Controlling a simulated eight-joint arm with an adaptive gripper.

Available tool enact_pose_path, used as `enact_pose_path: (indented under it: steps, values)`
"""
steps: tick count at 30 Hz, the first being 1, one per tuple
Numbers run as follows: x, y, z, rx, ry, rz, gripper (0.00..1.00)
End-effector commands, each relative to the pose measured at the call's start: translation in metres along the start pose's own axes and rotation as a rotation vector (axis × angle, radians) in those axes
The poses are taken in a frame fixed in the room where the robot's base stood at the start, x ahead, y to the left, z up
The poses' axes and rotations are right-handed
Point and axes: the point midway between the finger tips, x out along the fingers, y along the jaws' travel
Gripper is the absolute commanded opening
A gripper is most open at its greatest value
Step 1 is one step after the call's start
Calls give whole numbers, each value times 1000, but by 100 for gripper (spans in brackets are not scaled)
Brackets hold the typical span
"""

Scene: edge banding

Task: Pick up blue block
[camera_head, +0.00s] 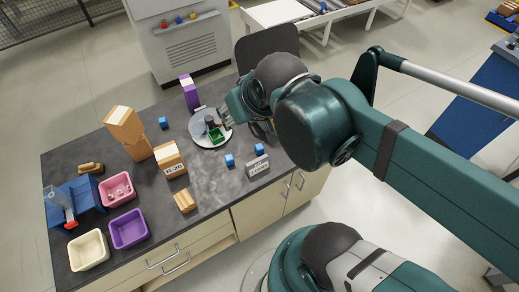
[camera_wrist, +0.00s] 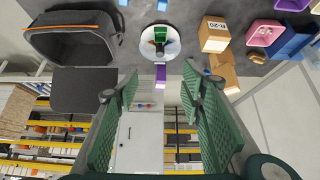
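Several small blue blocks stand on the dark table. In the head view one blue block (camera_head: 230,160) and another blue block (camera_head: 259,149) are near the front right, by a grey labelled box. A third blue block (camera_head: 163,122) is at the back, beside stacked cardboard boxes. In the wrist view, blue blocks show at the top edge (camera_wrist: 162,5) and beside the boxes (camera_wrist: 207,71). My gripper (camera_head: 227,118) is above the table near the round plate, apart from these blocks. The wrist view shows its two green fingers (camera_wrist: 158,80) spread, with nothing between them.
A round plate (camera_head: 202,138) holds a green item. Cardboard boxes (camera_head: 125,125), a labelled box (camera_head: 170,160) and a purple box (camera_head: 189,92) stand around. Pink (camera_head: 117,189), purple (camera_head: 129,229) and cream bins (camera_head: 89,250) are at left. A dark open container (camera_wrist: 70,45) is beside the plate.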

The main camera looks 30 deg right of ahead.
Motion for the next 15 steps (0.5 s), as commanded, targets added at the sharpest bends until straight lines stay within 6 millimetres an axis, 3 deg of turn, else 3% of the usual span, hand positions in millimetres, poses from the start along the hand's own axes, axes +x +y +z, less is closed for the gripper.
enact_pose_path:
  steps: [8,15]
  values:
    - [18,4,2,77,-40,22,39]
    - [48,13,5,213,-101,70,39]
